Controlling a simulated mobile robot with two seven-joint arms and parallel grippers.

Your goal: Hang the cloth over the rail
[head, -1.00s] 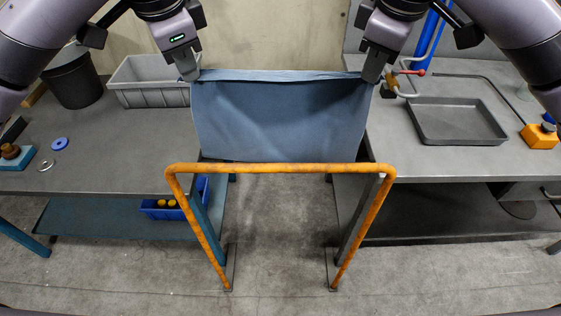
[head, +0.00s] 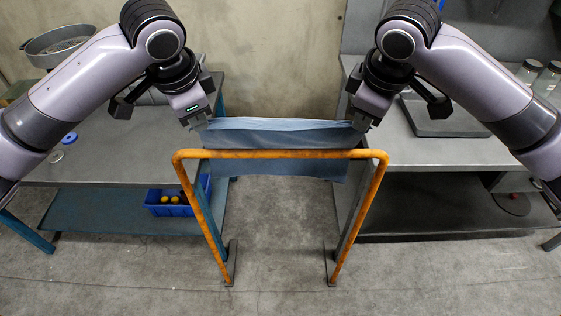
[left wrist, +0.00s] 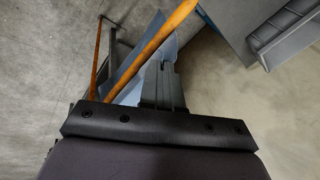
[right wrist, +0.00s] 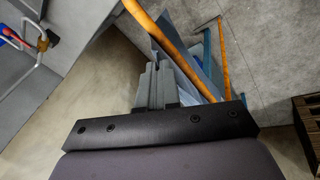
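The blue-grey cloth (head: 275,133) is stretched between my two grippers just behind the orange rail (head: 280,154) in the head view. Its upper edge is above the bar, and its lower part shows beneath the bar. My left gripper (head: 199,122) is shut on the cloth's left upper corner. My right gripper (head: 360,122) is shut on its right upper corner. The cloth also shows beside the fingers in the left wrist view (left wrist: 150,52) and in the right wrist view (right wrist: 196,63). Whether the cloth touches the bar cannot be told.
A left bench (head: 110,150) and a right bench (head: 440,151) flank the rail. A dark tray (head: 440,118) and glass jars (head: 545,76) are on the right. A blue bin (head: 168,202) sits on the left lower shelf. The floor in front is clear.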

